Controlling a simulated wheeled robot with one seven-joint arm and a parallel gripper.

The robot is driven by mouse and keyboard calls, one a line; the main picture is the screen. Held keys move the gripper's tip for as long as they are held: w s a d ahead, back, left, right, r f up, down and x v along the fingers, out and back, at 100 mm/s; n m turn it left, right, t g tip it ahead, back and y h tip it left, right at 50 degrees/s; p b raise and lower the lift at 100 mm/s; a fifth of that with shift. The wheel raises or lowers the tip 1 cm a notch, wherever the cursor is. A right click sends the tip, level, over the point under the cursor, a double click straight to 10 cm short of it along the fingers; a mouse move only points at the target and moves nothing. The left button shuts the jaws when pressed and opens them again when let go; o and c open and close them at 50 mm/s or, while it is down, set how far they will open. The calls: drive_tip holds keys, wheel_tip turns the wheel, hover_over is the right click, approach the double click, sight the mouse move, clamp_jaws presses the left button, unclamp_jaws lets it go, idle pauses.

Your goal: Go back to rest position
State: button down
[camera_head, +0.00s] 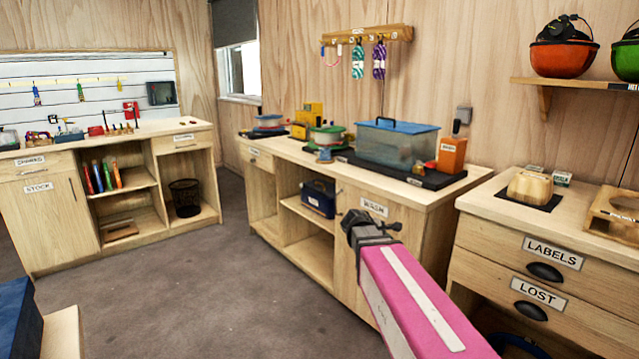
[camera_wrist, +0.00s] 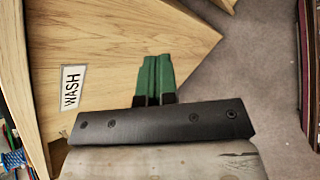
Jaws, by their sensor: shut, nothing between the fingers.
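My gripper (camera_head: 357,219) is at the end of my pink arm in the head view, in front of the wash cabinet (camera_head: 362,235). In the wrist view the green fingers of my gripper (camera_wrist: 156,75) are together, with nothing between them. The WASH label (camera_wrist: 72,88) on the cabinet door shows to the left of the fingers, and the grey floor (camera_wrist: 245,75) lies to their right. The fingers appear apart from the cabinet; the exact gap cannot be told.
The wash bench holds a clear tub with a blue lid (camera_head: 397,142) and an orange box (camera_head: 451,156). Drawers marked LABELS (camera_head: 553,252) and LOST (camera_head: 537,290) stand at the right. A stock cabinet (camera_head: 40,215) stands at the left. Open carpet (camera_head: 215,285) lies between.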

drive_tip(key=s+a+f+m+g+y, duration=0.2)
drive_tip(key=s+f+m+y, duration=0.3)
drive_tip(key=s+f+m, duration=0.2)
drive_tip(key=s+a+f+m+g+y, duration=0.2)
drive_tip(key=s+f+m+y, duration=0.2)
drive_tip(key=s+f+m, duration=0.4)
wheel_tip(320, 180, down, 3)
drive_tip(key=shift+s+a+r+g+y, duration=0.15)
drive_tip(key=shift+s+g+y, duration=0.1)
drive_tip(key=shift+g+y, duration=0.15)
